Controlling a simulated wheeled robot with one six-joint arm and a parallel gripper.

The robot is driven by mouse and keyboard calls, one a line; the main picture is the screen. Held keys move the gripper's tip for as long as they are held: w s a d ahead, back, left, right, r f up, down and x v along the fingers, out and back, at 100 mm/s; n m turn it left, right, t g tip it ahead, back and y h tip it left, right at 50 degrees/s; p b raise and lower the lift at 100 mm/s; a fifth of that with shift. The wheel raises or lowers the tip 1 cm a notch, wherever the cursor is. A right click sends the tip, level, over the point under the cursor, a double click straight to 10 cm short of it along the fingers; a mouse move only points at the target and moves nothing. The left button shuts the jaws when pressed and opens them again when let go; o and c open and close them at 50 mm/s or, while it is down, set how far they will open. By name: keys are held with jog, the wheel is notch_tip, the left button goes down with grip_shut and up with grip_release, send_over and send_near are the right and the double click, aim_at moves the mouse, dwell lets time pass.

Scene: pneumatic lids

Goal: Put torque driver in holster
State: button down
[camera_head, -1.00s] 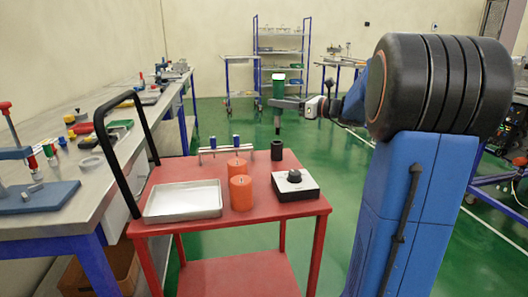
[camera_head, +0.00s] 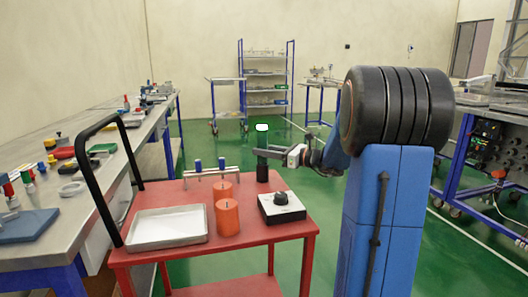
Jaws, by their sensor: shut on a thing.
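The torque driver (camera_head: 262,138) stands upright. Its green handle shows a bright white patch at the top. My gripper (camera_head: 264,152) is shut on it just below the handle, reaching in from the right. The black cylindrical holster (camera_head: 262,173) stands on the back right part of the red cart. The driver is lined up over the holster, and my gripper appears close above the holster's rim. The driver's shaft is not visible below my gripper. I cannot tell for certain whether it is inside the holster or hidden by it.
The red cart (camera_head: 245,243) also carries a metal tray (camera_head: 166,227), two orange cylinders (camera_head: 227,217), a box with a black knob (camera_head: 282,208) and a rack with blue-topped pieces (camera_head: 206,171). A cluttered workbench (camera_head: 38,170) stands at left. Green floor is open behind the cart.

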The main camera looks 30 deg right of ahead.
jog(key=c, duration=1.3)
grip_release()
jog(key=shift+c, duration=0.2)
jog(key=shift+s+r, duration=0.1)
jog(key=v, duration=1.2)
